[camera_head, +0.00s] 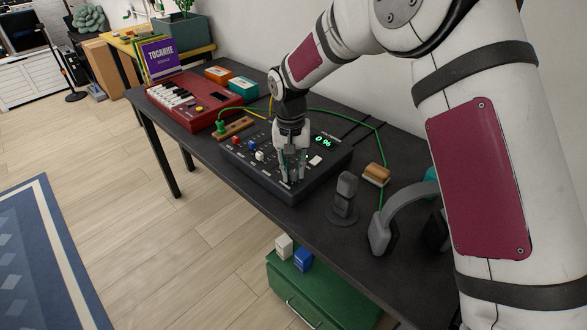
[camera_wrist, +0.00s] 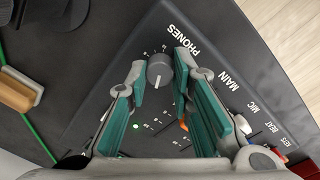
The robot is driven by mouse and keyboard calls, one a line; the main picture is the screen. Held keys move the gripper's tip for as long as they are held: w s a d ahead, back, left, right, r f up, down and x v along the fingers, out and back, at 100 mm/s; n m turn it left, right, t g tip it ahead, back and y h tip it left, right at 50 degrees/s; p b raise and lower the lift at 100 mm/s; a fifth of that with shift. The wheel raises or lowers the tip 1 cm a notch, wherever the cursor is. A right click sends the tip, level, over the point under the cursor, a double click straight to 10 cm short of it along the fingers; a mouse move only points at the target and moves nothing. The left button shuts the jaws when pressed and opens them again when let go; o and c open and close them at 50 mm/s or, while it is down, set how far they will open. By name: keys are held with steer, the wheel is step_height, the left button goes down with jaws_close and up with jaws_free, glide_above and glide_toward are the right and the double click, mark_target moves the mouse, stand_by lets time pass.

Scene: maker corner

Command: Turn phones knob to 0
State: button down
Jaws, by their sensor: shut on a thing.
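The dark mixer (camera_head: 262,178) lies on the black table. In the wrist view, its grey round phones knob (camera_wrist: 159,73) sits beside the white PHONES label (camera_wrist: 184,39), with small scale marks around it. My gripper (camera_wrist: 160,68) points down at the mixer, with its teal fingertips on either side of the knob, shut on it. In the head view my gripper (camera_head: 291,178) is over the near right part of the mixer and hides the knob. The mixer's green display (camera_head: 324,142) appears to read 0 %. A green light (camera_wrist: 136,126) shows between the fingers.
A red keyboard (camera_head: 190,101) lies to the left. Green and yellow cables run behind. A green drawer unit (camera_head: 290,285) stands below the table.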

steer(key=n, duration=1.2)
steer(key=shift+n, duration=0.3)
steer(key=n, duration=0.5)
steer(key=shift+n, duration=0.3)
steer(key=n, duration=0.5)
steer(key=shift+s+n+y+p, duration=0.1)
steer(key=shift+n+y+p, duration=0.2)
steer(key=shift+n, duration=0.4)
steer(key=c, duration=1.4)
jaws_free()
